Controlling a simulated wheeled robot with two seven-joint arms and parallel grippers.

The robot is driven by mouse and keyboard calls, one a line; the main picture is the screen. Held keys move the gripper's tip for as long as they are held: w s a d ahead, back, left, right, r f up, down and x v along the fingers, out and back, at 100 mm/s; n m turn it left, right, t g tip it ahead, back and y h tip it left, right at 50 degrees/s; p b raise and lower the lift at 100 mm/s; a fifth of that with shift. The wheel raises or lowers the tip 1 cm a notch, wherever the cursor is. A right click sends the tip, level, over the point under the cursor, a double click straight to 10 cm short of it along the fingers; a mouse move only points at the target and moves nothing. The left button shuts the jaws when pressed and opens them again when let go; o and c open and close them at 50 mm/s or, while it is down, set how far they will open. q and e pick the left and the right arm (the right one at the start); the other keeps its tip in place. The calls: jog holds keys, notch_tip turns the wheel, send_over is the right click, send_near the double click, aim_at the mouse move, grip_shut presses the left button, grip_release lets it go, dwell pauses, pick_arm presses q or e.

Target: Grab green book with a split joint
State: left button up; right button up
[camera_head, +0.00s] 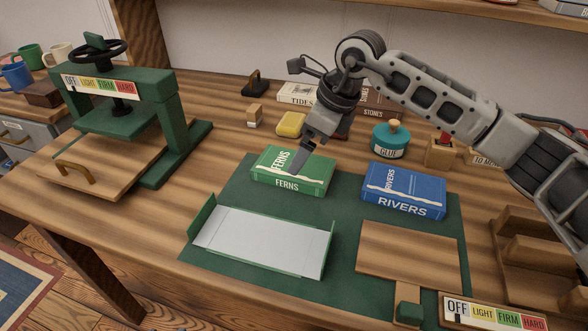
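The green book (306,182) labelled FERNS lies flat on the green mat (232,184), with a white torn-looking patch along its spine side. My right gripper (299,160) comes in from the right and hangs over the top of this book, its fingertips at or just above the cover. Contact and the finger gap cannot be made out from this angle. The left gripper is not in view.
A blue RIVERS book (403,192) lies right of the green book. An open case with white lining (264,243) and a wooden board (408,256) lie in front. A green press (120,110) stands left; a glue pot (390,140) stands behind.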

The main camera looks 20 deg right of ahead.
jog(key=shift+w+x, duration=0.1)
jog(key=shift+x, duration=1.4)
jog(key=shift+w+x, duration=0.15)
jog(key=shift+x, duration=1.3)
jog(key=c, duration=0.8)
jog(key=shift+r, duration=0.1)
jog(key=shift+c, duration=0.7)
jog(key=shift+r, duration=0.1)
